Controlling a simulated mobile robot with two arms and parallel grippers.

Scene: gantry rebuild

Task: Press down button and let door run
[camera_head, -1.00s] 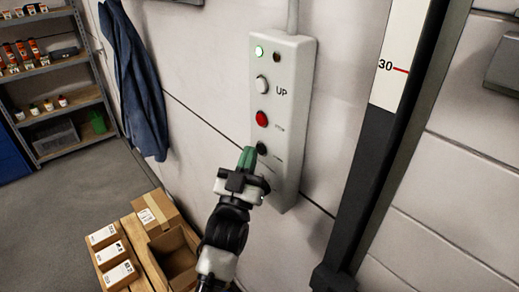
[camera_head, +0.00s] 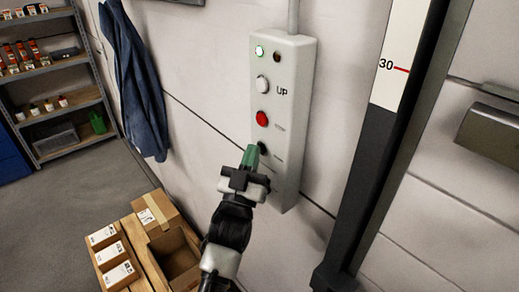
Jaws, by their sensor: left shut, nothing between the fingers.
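The control box (camera_head: 291,150) is a pale panel on the wall with a lit green lamp (camera_head: 259,51), a dark lamp beside it, a white button (camera_head: 262,84) marked UP, a red button (camera_head: 262,118) and a black button (camera_head: 262,148) at the bottom. My left gripper (camera_head: 250,155) is shut and empty, its green fingertips at the black button and partly covering it. I cannot tell whether the button is pushed in. The pale panelled door (camera_head: 440,215) with a grey handle (camera_head: 490,134) is at the right. My right gripper is not in view.
A dark upright rail (camera_head: 374,170) with a white strip marked 30 stands between box and door. A blue coat (camera_head: 135,85) hangs left. Boxes (camera_head: 157,210) sit on a wooden pallet below. A shelf (camera_head: 60,98) stands at the far left.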

